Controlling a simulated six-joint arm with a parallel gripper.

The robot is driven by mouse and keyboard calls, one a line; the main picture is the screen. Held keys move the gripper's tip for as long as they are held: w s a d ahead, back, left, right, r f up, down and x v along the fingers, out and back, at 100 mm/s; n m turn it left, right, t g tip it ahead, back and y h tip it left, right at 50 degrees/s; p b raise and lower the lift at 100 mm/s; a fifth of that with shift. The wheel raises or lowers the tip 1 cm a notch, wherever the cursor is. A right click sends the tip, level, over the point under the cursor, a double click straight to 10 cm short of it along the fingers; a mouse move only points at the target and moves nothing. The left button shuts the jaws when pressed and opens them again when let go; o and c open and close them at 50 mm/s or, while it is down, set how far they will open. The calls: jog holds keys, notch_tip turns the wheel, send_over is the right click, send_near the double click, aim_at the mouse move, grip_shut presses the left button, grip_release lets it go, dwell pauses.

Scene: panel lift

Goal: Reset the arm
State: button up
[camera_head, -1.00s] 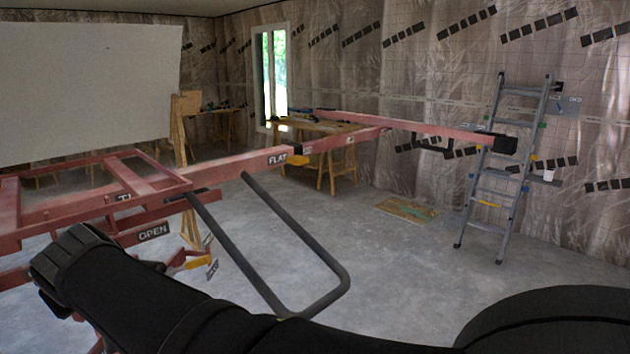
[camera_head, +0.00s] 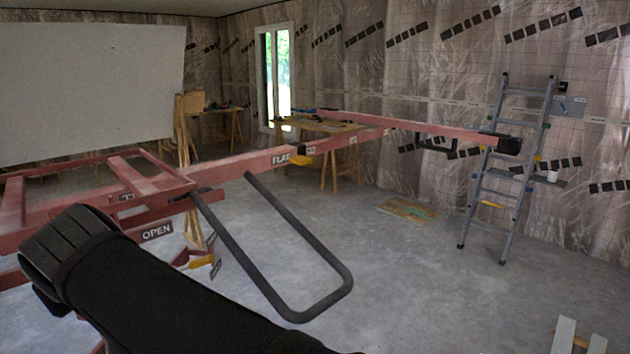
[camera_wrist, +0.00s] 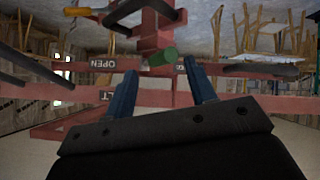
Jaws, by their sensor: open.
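My gripper (camera_wrist: 160,66) shows in the wrist view with its two blue fingers apart and nothing between them. Beyond the fingers is the red panel lift frame, with a green round end (camera_wrist: 162,57) and an upside-down OPEN label (camera_wrist: 103,63). I cannot tell how close the fingers are to it. In the head view my black arm crosses the lower left, and my gripper is out of sight there. The red panel lift (camera_head: 232,166) has a long rail, FLAT and OPEN labels, and a dark U-shaped handle (camera_head: 318,312).
A large pale panel (camera_head: 90,85) stands at the left. A work table (camera_head: 325,125) is near the window (camera_head: 275,70). A ladder (camera_head: 508,165) leans at the right wall. A board (camera_head: 408,209) lies on the floor. White strips (camera_head: 564,335) stand at lower right. The middle floor is open.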

jog(key=shift+s+d+r, duration=0.2)
jog(key=shift+s, duration=0.05)
jog(key=shift+x, duration=3.55)
jog(key=shift+d, duration=0.2)
jog(key=shift+o, duration=0.6)
